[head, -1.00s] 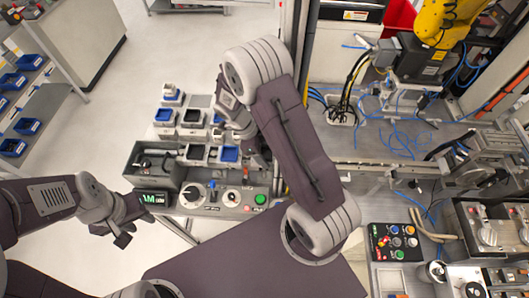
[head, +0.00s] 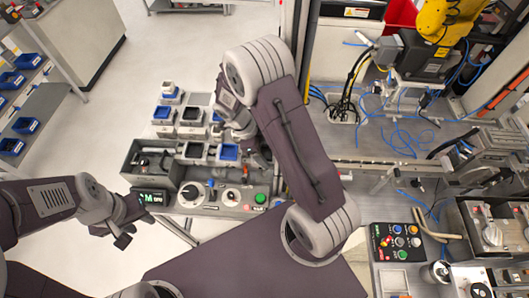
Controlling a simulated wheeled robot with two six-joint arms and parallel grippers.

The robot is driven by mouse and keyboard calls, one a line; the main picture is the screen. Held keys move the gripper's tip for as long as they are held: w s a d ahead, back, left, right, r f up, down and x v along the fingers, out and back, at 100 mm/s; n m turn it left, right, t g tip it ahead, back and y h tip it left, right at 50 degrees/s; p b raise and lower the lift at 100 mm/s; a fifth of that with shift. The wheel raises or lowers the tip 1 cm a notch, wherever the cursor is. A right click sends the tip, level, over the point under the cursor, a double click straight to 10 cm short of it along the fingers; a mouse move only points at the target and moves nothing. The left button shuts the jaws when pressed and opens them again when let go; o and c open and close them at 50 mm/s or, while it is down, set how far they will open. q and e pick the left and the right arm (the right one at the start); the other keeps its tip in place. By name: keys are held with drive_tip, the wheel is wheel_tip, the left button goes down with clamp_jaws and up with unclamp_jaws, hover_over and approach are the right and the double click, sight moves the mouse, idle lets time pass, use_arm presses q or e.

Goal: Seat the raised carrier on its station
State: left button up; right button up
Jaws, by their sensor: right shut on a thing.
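Small square carriers with blue, black or white tops stand in rows on the station bench, including a blue-topped one (head: 229,152), another blue-topped one (head: 163,112) and a dark-topped one (head: 192,115). I cannot tell which one is the raised carrier. My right gripper (head: 259,157) is over the right side of these rows, mostly hidden by its own wrist. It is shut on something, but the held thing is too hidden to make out. My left gripper (head: 130,222) hangs left of the control panel, empty, with its fingers apart.
A control panel (head: 222,197) with knobs and a green button lies in front of the carriers. A grey open bin (head: 150,160) stands to their left. A button box (head: 397,243), cables and a yellow robot arm (head: 445,25) are on the right.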

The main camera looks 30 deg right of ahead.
drive_tip(key=o, duration=1.8)
drive_tip(key=shift+r, duration=0.1)
drive_tip(key=shift+r+p, duration=2.15)
drive_tip(key=shift+r, duration=1.35)
drive_tip(key=shift+f, duration=0.1)
